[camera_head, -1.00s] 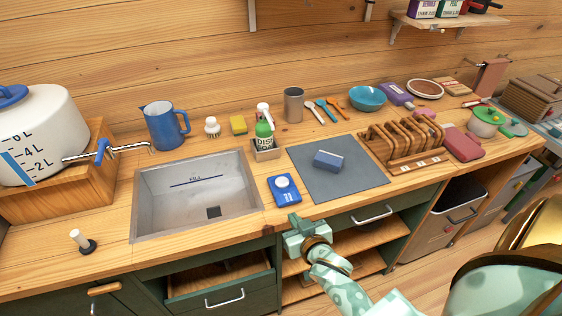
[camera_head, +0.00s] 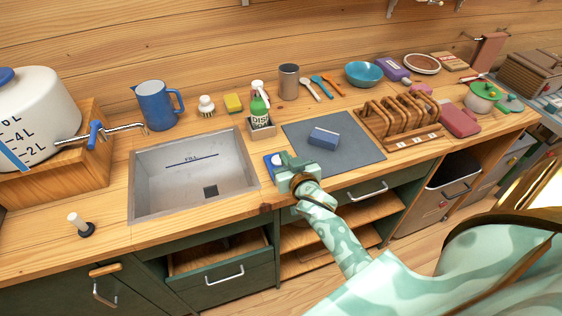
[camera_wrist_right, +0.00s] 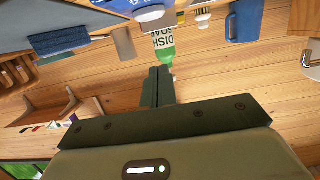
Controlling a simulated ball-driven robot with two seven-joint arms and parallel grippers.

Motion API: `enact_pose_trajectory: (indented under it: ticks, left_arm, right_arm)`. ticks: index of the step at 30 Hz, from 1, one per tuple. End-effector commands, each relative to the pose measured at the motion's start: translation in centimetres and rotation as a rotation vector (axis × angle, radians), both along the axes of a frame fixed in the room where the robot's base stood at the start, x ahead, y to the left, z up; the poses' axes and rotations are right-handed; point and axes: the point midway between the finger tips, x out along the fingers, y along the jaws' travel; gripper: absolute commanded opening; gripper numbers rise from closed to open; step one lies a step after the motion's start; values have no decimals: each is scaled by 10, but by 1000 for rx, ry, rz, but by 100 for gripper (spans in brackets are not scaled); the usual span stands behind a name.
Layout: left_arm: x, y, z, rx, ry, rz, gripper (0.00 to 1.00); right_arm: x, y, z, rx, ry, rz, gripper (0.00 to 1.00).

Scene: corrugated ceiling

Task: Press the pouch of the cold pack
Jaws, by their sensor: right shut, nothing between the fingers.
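The cold pack (camera_head: 268,160) is a small blue pad with a white round pouch (camera_head: 277,159), lying on the counter between the sink and the grey mat. My right gripper (camera_head: 287,159) is shut and empty. Its fingertips are over the right side of the pack and hide part of it and of the pouch. I cannot tell whether they touch the pouch. In the right wrist view the shut fingers (camera_wrist_right: 157,85) show with nothing between them. My left gripper is not in view.
A sink (camera_head: 190,178) is to the left. A grey mat (camera_head: 355,150) with a blue block (camera_head: 323,138) is to the right. A green dish soap bottle (camera_head: 259,108) stands in a holder behind the pack. A dish rack (camera_head: 400,118) stands further right.

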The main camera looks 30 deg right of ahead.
Motion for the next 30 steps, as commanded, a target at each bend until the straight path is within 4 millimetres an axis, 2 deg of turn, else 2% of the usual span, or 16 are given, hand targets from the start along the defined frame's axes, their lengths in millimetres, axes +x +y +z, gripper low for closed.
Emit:
enact_pose_trajectory:
  ticks: [3, 5, 6, 9, 12, 26, 30]
  left_arm:
    - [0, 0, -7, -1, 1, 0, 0]
    - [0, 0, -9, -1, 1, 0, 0]
    - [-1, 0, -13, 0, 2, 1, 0]
    - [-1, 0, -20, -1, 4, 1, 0]
    - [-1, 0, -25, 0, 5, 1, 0]
    - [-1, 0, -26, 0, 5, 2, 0]
    - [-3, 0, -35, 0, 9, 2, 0]
  right_arm:
    - [25, -6, -7, 0, -1, 1, 0]
    - [37, -9, -9, -1, 0, 0, 0]
    - [38, -9, -17, 1, 4, 0, 0]
    - [37, -9, -34, 1, 5, -1, 0]
    - [37, -9, -43, 1, 3, -1, 0]
    - [37, -9, -48, 1, 1, 0, 0]
    - [37, -9, -62, 4, 3, -2, 0]
